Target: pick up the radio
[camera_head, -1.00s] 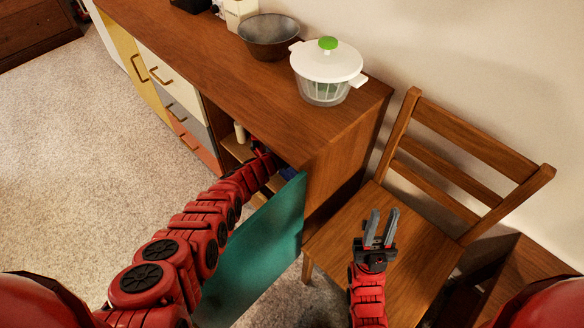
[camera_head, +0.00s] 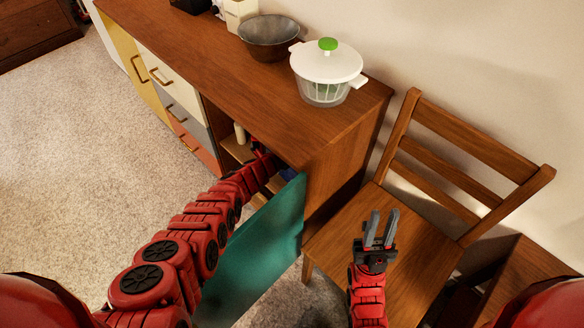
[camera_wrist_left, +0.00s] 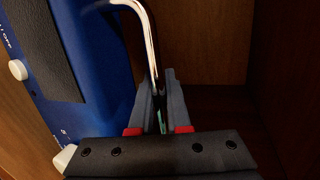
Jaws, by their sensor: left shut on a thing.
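The radio (camera_wrist_left: 95,70) is blue with a dark grille and a pale knob, and fills the left of the left wrist view. Its shiny metal handle (camera_wrist_left: 150,35) runs down between the fingers of my left gripper (camera_wrist_left: 160,90), which is shut on it. In the head view my left arm reaches into the open cabinet, and its fingertips are hidden there. A small blue patch (camera_head: 288,174) shows beside the arm, probably the radio. My right gripper (camera_head: 383,226) is open and empty above the chair seat.
The wooden cabinet (camera_head: 330,130) carries a salad spinner (camera_head: 327,65) and a dark bowl (camera_head: 269,36) on top. Its teal door (camera_head: 262,245) stands open beside my left arm. A wooden chair (camera_head: 420,265) is at the right. Carpet at the left is clear.

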